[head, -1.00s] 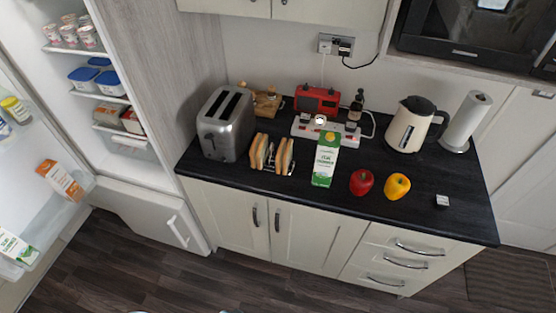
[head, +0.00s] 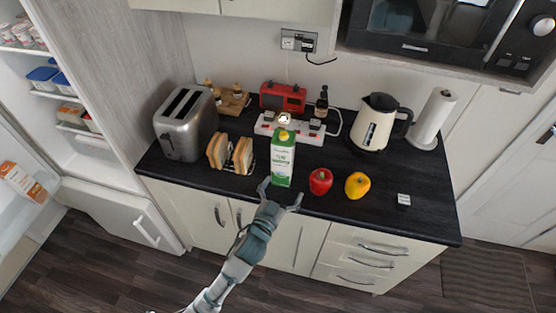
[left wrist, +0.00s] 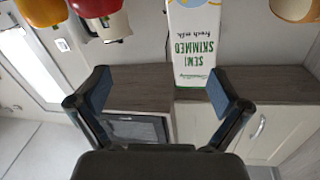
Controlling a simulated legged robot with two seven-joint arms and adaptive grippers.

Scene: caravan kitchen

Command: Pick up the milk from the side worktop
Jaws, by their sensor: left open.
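The milk is a white and green carton with a yellow cap (head: 283,160), standing upright on the black side worktop (head: 385,220). It also shows upside down in the left wrist view (left wrist: 194,45), right of centre, close to the right-hand finger. My left gripper (head: 281,195) is open and empty at the worktop's front edge, just on the near side of the carton's base. Its two fingers also frame the left wrist view (left wrist: 158,92). I cannot tell whether a finger touches the carton. My right gripper is not in view.
A red pepper (head: 320,181) stands close to the right of the milk, with a yellow pepper (head: 357,185) beyond. A toast rack (head: 231,154) with bread is on the left. A power strip (head: 292,129) lies behind. The fridge door is open at far left.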

